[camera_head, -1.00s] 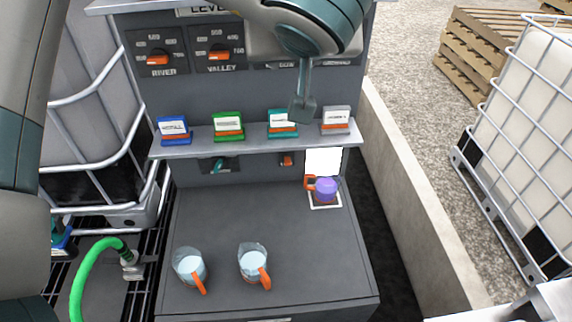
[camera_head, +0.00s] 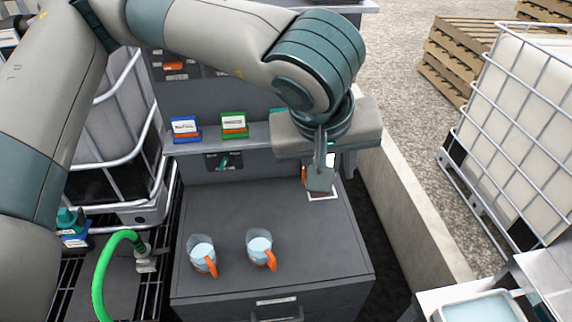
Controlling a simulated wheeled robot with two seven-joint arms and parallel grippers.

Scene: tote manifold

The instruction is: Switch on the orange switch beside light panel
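The arm of my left gripper (camera_head: 319,182) comes in from the left, and the gripper points down in front of the bench's back panel. Its fingers overlap in view, so I cannot tell whether they are open or shut. Only a sliver of the white light panel (camera_head: 331,160) shows behind it. I cannot tell whether my gripper touches anything. My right gripper is not in view.
Two clear jugs with orange handles (camera_head: 202,256) (camera_head: 261,249) stand on the grey bench (camera_head: 230,215). Blue (camera_head: 185,127) and green (camera_head: 233,123) label holders line the shelf.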

